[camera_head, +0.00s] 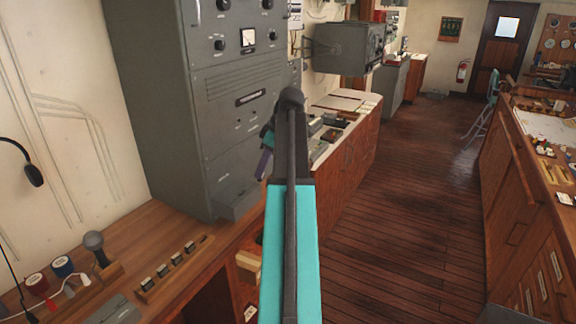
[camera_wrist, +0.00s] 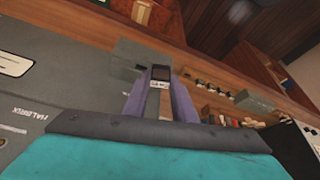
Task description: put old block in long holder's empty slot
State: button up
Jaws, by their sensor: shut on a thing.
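My gripper (camera_wrist: 159,100) has purple fingers and is shut on a small dark block (camera_wrist: 160,74) with a pale band, taken to be the old block. It holds the block up in front of the grey cabinet, above the desk's far end. In the head view the gripper (camera_head: 265,153) shows partly behind my teal arm, and the block cannot be made out there. The long holder (camera_head: 153,289) is a wooden strip on the desk at lower left, with several dark, pale-topped blocks in a row. Its far right end looks bare. The holder also shows in the wrist view (camera_wrist: 250,104), right of the gripper.
Red and blue spools (camera_head: 50,275) and a dark knobbed handle (camera_head: 94,241) stand left of the holder. The wooden floor (camera_head: 410,220) at right is clear.

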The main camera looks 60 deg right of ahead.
jog(key=w+a+f+n+y+b, duration=0.1)
jog(key=w+a+f+n+b, duration=0.15)
jog(key=w+a, duration=0.9)
jog(key=w+a+f+n+b, duration=0.2)
jog(key=w+a+f, duration=0.2)
jog(key=w+a, duration=0.75)
jog(key=a+f+m+h+b, duration=0.1)
jog(key=a+f+m, duration=0.3)
jog(key=a, duration=1.2)
jog(key=w+a+f+m+h+b, duration=0.1)
jog(key=a+f+m+b, duration=0.2)
jog(key=a, duration=1.4)
jog(key=shift+w+f+m, duration=0.3)
jog(key=shift+f+m, duration=0.05)
jog(key=shift+f, duration=0.1)
jog(key=shift+d, duration=0.15)
